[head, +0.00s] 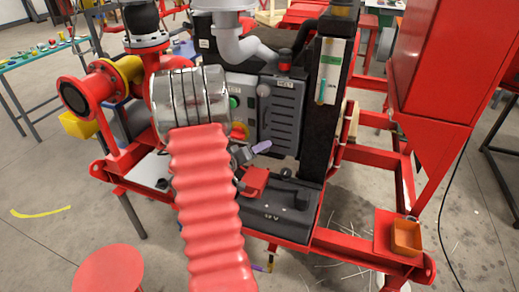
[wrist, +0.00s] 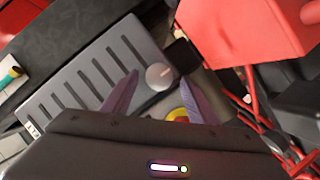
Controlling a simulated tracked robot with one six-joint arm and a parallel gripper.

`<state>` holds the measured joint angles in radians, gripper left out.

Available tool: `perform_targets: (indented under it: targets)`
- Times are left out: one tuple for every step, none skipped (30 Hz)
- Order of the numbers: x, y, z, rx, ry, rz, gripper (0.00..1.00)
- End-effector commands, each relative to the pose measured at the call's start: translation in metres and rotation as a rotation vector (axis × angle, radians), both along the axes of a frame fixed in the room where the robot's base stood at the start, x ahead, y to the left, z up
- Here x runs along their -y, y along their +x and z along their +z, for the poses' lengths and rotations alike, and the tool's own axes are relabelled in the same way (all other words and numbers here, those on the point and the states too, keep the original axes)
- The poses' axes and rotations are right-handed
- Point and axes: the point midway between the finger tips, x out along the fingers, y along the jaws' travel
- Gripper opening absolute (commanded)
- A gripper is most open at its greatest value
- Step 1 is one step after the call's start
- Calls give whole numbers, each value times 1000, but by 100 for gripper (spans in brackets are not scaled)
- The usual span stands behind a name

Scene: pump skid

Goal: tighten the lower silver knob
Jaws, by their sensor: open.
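A round silver-grey knob (wrist: 160,76) shows in the wrist view, on the dark panel beside the slotted vent. In the head view a silver knob (head: 264,90) sits on the panel left of the vents. I cannot make out a second silver knob clearly, so upper and lower are hard to tell apart. My gripper (head: 258,149) is in front of and below that knob in the head view, partly hidden by my arm. In the wrist view its two purple fingers are spread, with the knob between their tips in the picture and nothing held. The knob appears beyond the fingertips, apart from them.
A green button (head: 234,102) and a yellow-and-red control (head: 239,131) sit left of the knob. A dark column with a gauge tube (head: 323,85) stands right of the vents. A large red box (head: 440,70) is at the right. A grey pipe (head: 240,45) passes above the panel.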

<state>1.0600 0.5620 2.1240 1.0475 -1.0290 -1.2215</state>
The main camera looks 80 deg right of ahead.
Motion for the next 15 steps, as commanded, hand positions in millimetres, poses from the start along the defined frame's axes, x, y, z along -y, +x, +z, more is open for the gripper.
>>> perform_targets:
  targets:
    - [-6, 3, 2, 0, -1, 2, 53]
    - [-9, 5, 4, 0, -2, 3, 53]
    - [-15, 6, 6, 0, -2, 3, 53]
    - [-20, 9, 7, 0, -1, 4, 53]
    - [-24, 11, 8, 1, -1, 3, 53]
    - [-30, 13, 10, 1, -1, 3, 53]
    - [-35, 15, 11, 0, -1, 5, 53]
    - [-40, 17, 13, 0, -1, 4, 53]
    - [-46, 19, 15, 1, -2, 4, 53]
    - [-51, 21, 16, 0, -1, 4, 53]
    - [-56, 23, 17, 0, -1, 4, 53]
    - [-62, 25, 19, 0, -1, 4, 53]
    - [-67, 27, 21, 0, -1, 5, 53]
    - [-71, 29, 22, 0, -1, 5, 53]
    - [-77, 31, 24, 0, -1, 4, 53]
